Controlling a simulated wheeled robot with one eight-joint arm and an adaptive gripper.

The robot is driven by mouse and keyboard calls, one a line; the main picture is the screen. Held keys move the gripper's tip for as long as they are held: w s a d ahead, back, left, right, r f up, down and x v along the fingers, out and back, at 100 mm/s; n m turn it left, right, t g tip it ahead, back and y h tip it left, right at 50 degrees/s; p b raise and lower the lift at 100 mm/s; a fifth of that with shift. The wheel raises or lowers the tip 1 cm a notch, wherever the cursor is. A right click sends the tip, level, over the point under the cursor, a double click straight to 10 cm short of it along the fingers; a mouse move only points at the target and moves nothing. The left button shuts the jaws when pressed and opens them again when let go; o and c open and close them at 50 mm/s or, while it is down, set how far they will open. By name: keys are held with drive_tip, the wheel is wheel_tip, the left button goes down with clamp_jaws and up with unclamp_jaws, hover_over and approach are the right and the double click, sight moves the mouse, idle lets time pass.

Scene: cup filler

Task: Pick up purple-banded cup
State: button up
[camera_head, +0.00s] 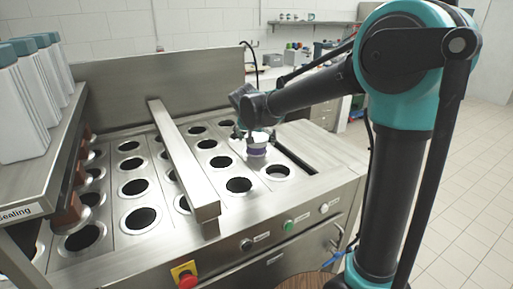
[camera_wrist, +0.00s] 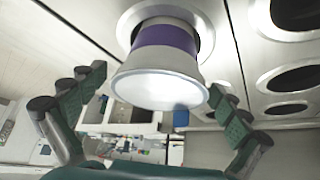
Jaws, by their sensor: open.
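The white cup with a purple band (camera_head: 257,145) stands in a hole of the steel filler top in the head view, its upper part showing above the surface. In the wrist view the purple-banded cup (camera_wrist: 158,62) appears large, with its pale round end toward the camera and its other end in a metal-ringed hole. My gripper (camera_wrist: 150,108) is open, with one finger on each side of the cup. No contact between fingers and cup shows. In the head view my gripper (camera_head: 257,131) is at the cup, small and partly merged with it.
Rows of empty metal-ringed holes (camera_head: 239,185) surround the cup. A raised steel bar (camera_head: 185,160) crosses the top to the left. White containers (camera_head: 22,105) stand on a shelf at far left. A red stop button (camera_head: 187,281) is on the front panel.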

drive_tip(key=c, duration=1.5)
drive_tip(key=shift+r, duration=0.1)
